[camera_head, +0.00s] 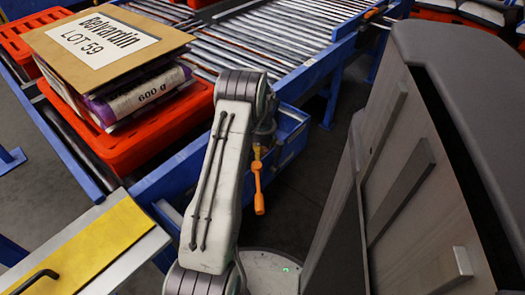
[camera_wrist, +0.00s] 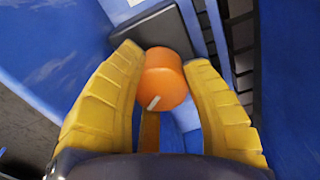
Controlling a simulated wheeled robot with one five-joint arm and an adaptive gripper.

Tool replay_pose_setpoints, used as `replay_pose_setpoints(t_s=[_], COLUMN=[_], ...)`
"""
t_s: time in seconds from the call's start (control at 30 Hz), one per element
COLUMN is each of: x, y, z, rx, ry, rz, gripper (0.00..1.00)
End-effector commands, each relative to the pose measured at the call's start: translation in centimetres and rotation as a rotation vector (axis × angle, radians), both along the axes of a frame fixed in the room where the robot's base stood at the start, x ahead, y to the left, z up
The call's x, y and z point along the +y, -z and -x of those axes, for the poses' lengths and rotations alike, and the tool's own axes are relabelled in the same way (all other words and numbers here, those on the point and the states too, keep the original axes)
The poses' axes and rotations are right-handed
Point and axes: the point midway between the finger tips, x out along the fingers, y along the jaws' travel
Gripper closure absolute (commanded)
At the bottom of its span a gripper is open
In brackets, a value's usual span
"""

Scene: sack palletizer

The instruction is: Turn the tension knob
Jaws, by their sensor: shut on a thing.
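The orange round knob (camera_wrist: 166,78) shows in the middle of the wrist view, with a short white mark at its lower left edge. My gripper (camera_wrist: 162,55) has its two yellow fingers on either side of the knob and is shut on it. An orange bar (camera_wrist: 150,131) shows just below the knob between the fingers. In the head view my arm hides the knob, and an orange handle-like piece (camera_head: 259,190) hangs beside the arm near the blue frame.
A roller conveyor (camera_head: 290,30) with blue side frames runs behind my arm. A red crate (camera_head: 135,145) at left bears sacks under a cardboard sheet labelled "Belvardin LOT 59" (camera_head: 100,38). A grey panelled cabinet-like body (camera_head: 415,185) stands close at right. Dark floor (camera_head: 305,185) lies between.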

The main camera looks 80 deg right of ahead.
Motion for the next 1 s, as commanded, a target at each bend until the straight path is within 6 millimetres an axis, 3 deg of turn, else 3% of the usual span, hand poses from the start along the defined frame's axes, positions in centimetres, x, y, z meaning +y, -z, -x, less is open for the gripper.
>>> replay_pose_setpoints(t_s=[0.23, 0.27, 0.53, 1.0], x=[-0.15, -0.15, -0.08, -0.12], y=[0.12, 0.13, 0.09, 0.25], z=[0.07, 0.08, 0.05, 0.08], rx=[0.0, 0.0, 0.0, 0.001], ry=[0.003, 0.003, 0.002, -0.029], rz=[0.006, 0.006, 0.003, 0.004], gripper=[0.88, 0.54, 0.3, 0.29])
